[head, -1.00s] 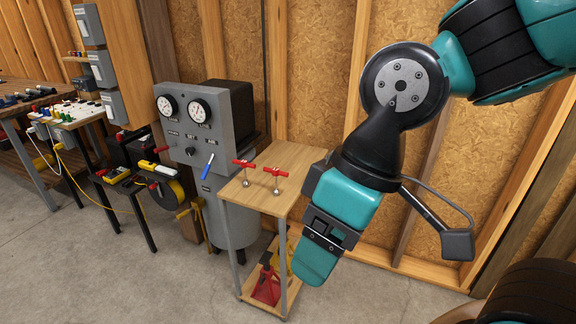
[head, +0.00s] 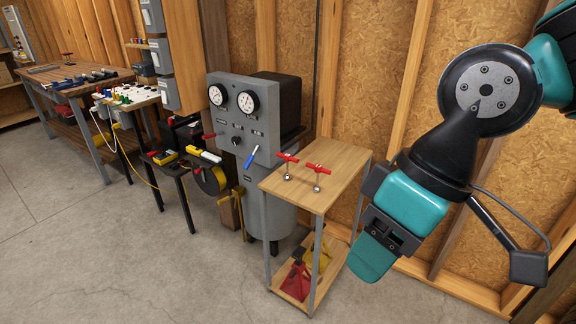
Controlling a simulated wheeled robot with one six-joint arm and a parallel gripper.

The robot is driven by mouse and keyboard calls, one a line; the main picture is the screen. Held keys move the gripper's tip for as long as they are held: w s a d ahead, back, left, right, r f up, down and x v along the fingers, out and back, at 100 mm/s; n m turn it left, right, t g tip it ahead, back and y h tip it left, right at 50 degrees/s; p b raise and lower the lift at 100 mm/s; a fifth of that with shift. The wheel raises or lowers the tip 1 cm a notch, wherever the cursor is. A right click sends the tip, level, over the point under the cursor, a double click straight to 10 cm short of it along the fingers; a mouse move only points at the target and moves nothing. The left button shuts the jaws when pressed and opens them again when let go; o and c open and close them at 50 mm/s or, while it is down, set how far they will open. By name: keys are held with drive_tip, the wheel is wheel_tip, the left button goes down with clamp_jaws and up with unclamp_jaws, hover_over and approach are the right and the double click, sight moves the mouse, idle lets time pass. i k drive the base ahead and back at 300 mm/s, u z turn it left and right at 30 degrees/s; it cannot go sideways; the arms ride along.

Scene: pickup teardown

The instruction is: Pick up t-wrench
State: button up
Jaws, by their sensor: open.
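Two red-handled T-wrenches stand on the small wooden cart's top (head: 335,165). The left T-wrench (head: 287,158) is near the cart's left edge, and the right T-wrench (head: 317,169) is just beside it. Each has a red crossbar and a short metal shaft pointing down to a round end. My gripper (head: 372,262) is to the right of the cart in the picture, pointing down, apart from both wrenches. It is open and empty. Its teal fingers overlap in this view, so the gap between them is hard to see.
A grey gauge panel (head: 232,115) with a blue-handled tool (head: 251,157) in front stands left of the cart. A red jack stand (head: 294,280) sits on the lower shelf. Benches with tools (head: 75,78) line the left. The concrete floor (head: 120,270) in front is clear.

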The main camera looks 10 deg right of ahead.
sight(287, 178)
drive_tip(key=u, duration=0.6)
drive_tip(key=i, duration=1.2)
drive_tip(key=z, duration=0.55)
drive_tip(key=i, duration=0.45)
drive_tip(key=z, duration=0.35)
